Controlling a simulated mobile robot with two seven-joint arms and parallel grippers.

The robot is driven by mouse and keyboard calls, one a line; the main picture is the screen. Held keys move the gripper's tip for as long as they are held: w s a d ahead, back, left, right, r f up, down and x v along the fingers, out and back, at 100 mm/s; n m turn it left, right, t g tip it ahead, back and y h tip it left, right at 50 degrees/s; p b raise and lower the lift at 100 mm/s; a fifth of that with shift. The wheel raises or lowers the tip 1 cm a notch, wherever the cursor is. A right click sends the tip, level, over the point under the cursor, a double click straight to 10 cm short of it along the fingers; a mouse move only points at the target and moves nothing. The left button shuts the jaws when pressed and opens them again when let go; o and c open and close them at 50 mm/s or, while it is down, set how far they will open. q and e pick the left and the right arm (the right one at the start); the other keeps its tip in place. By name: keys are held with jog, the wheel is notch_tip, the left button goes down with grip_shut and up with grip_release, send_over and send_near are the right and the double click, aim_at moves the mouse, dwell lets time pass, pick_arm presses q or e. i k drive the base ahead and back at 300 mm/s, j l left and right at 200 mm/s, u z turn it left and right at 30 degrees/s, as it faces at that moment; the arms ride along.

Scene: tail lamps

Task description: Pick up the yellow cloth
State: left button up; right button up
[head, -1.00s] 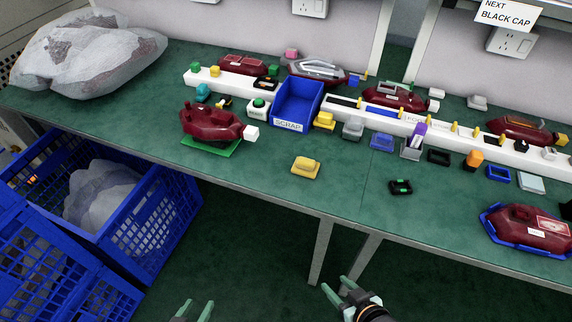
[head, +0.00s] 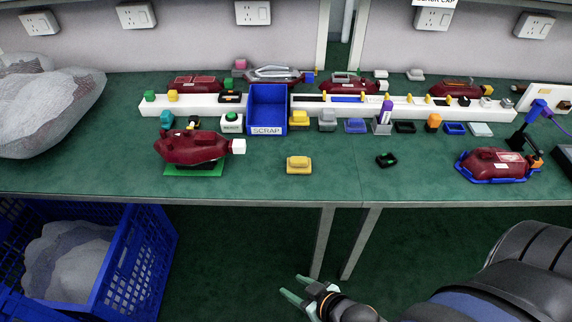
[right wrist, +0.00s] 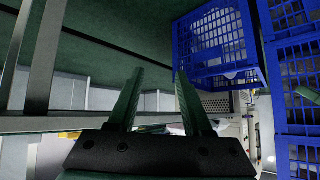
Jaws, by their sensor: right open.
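A yellow folded cloth-like piece (head: 299,165) lies on the green bench top near its front edge, in the middle of the head view. A second, smaller yellow item (head: 300,115) sits farther back, beside the blue SCRAP bin. My right gripper (head: 293,286) is below and in front of the bench edge, apart from the yellow cloth. In the right wrist view my right gripper (right wrist: 163,80) has its fingers spread with nothing between them. The cloth cannot be made out in the right wrist view. My left gripper does not show in the head view.
The blue SCRAP bin (head: 267,108) stands behind the cloth. A dark red lamp (head: 190,148) on a green mat lies left of it, a small black part (head: 386,160) right of it. Bench legs (head: 322,245) stand near my right gripper. Bench around the cloth is clear.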

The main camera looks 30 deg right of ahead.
aim_at(302, 166)
jog(key=j+z, duration=0.2)
jog(key=z, duration=0.3)
jog(key=j+z, duration=0.2)
jog(key=z, duration=0.3)
